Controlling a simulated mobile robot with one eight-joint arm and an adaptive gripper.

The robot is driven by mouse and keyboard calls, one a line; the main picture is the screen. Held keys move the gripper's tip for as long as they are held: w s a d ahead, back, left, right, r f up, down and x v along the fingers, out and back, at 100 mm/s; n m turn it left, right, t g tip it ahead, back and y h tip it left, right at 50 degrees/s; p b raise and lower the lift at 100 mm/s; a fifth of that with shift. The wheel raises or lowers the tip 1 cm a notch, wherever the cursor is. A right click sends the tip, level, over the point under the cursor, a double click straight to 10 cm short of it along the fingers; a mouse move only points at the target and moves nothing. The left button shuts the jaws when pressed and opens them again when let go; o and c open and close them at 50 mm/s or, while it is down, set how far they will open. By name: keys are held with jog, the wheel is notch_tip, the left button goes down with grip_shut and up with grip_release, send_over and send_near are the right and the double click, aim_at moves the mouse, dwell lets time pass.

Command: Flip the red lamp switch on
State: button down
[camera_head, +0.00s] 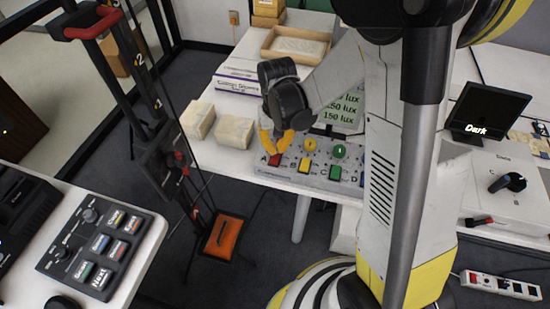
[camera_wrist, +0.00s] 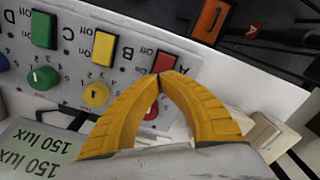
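A light grey control panel (camera_head: 318,179) lies on the white table, with switches lettered A, B and C. The red switch (camera_wrist: 165,62) beside the letter A is partly covered by my fingertips in the wrist view. It also shows in the head view (camera_head: 275,160), just below my fingers. My gripper (camera_wrist: 159,78) has its yellow fingers brought together at the tips, with nothing between them. The tips are right at the red switch's near edge; I cannot tell whether they touch it. Which way the switch is tipped is unclear. A red knob (camera_wrist: 152,113) sits between the fingers, seen beyond them.
The yellow switch (camera_wrist: 104,47) and green switch (camera_wrist: 44,29) are beside the red one, with a yellow knob (camera_wrist: 97,94) and green knob (camera_wrist: 43,78) close by. Pale blocks (camera_head: 234,131) stand left of the panel. A display (camera_head: 345,106) stands behind it.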

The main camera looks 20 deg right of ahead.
jog(key=shift+f+b, duration=0.85)
jog(key=shift+f, duration=0.2)
jog(key=shift+r, duration=0.1)
dwell(0.3)
jog(key=shift+r+p, duration=2.6)
jog(key=shift+r, duration=0.8)
jog(key=shift+r, duration=0.15)
jog(key=s+r+n+t, duration=0.1)
jog(key=s+r+t, duration=0.6)
jog(key=s+r, duration=0.5)
jog(key=shift+s+r, duration=0.35)
jog(key=shift+r, duration=1.85)
